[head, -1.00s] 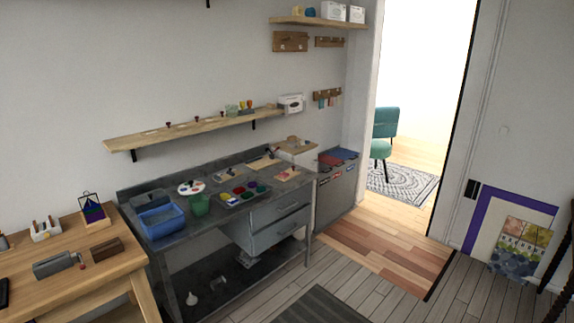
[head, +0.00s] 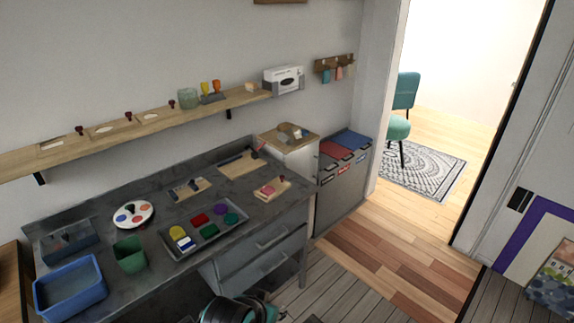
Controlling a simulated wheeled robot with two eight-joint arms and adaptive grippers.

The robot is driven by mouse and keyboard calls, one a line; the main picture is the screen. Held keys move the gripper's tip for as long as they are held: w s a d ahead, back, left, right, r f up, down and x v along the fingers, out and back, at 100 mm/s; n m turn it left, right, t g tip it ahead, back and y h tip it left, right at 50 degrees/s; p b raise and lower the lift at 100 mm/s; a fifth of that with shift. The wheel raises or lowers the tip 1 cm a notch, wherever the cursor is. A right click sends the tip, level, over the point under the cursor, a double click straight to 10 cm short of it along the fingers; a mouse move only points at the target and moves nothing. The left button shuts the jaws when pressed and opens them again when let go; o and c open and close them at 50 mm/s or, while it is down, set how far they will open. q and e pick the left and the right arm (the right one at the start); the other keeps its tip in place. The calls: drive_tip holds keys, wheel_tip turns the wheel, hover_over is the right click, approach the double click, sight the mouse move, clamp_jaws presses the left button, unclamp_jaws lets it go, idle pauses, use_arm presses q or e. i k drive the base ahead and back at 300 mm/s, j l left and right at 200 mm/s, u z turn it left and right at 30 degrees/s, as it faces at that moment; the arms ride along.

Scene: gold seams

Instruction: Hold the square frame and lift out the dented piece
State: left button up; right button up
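I cannot pick out the square frame or the dented piece for sure. On the grey workbench (head: 130,190) lie several small flat wooden boards. One board (head: 283,183) at the right front carries a pinkish piece, too small to tell whether it is dented. Another board (head: 199,190) with dark items lies left of it, and a third (head: 229,166) is near the wall. Neither of my grippers can be made out. A dark rounded part with teal shows at the bottom edge and looks like part of my own arm.
A shelf (head: 150,126) hangs above. A purple-edged frame (head: 500,238) leans at the right. Wooden floor right of the bench is clear.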

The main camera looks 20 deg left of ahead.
sight(268, 189)
drive_tip(key=i+l+u, duration=0.15)
drive_tip(key=i, duration=0.25)
drive_tip(key=i+u, duration=0.15)
drive_tip(key=i, duration=0.2)
drive_tip(key=i+l+u, duration=0.15)
drive_tip(key=i, duration=0.2)
drive_tip(key=i+l+u, duration=0.1)
drive_tip(key=i+u, duration=0.15)
drive_tip(key=u, duration=0.2)
drive_tip(key=i+l+u, duration=0.2)
drive_tip(key=u, duration=0.25)
drive_tip(key=i+l+u, duration=0.2)
drive_tip(key=u, duration=0.2)
drive_tip(key=i+l+u, duration=0.1)
drive_tip(key=l+u, duration=0.35)
